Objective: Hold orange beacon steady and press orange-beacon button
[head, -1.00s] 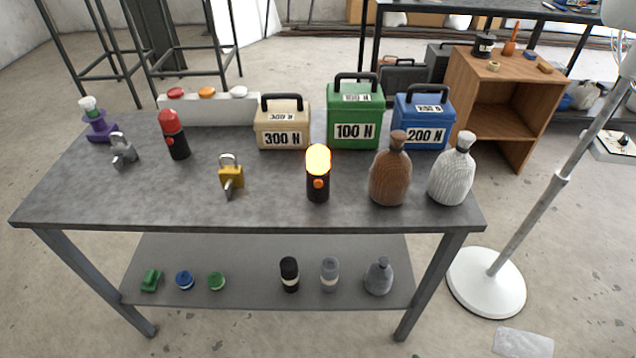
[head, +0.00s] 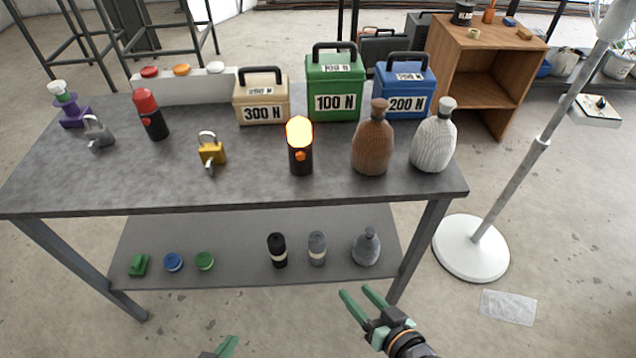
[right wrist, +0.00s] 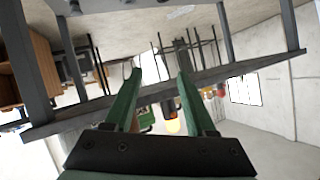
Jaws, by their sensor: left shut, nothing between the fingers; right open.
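The orange beacon (head: 300,146) stands upright on the grey table, with a glowing orange-yellow top and a black body. Its small orange button (head: 299,155) faces me. In the right wrist view the lit beacon (right wrist: 172,124) shows beyond the table edge, between the fingers. My right gripper (head: 362,298) is open and empty, in front of and below the tabletop, at the lower right of the beacon. It also shows in the right wrist view (right wrist: 157,75). My left gripper (head: 228,346) is shut and empty at the bottom edge, mostly out of view. Neither gripper touches the beacon.
On the tabletop (head: 100,185), a yellow padlock (head: 211,151) stands left of the beacon and a brown bottle (head: 372,140) right of it. A red beacon (head: 150,115) is farther left. Weight boxes, including the green one (head: 334,88), stand behind. A lamp stand (head: 500,200) is at right.

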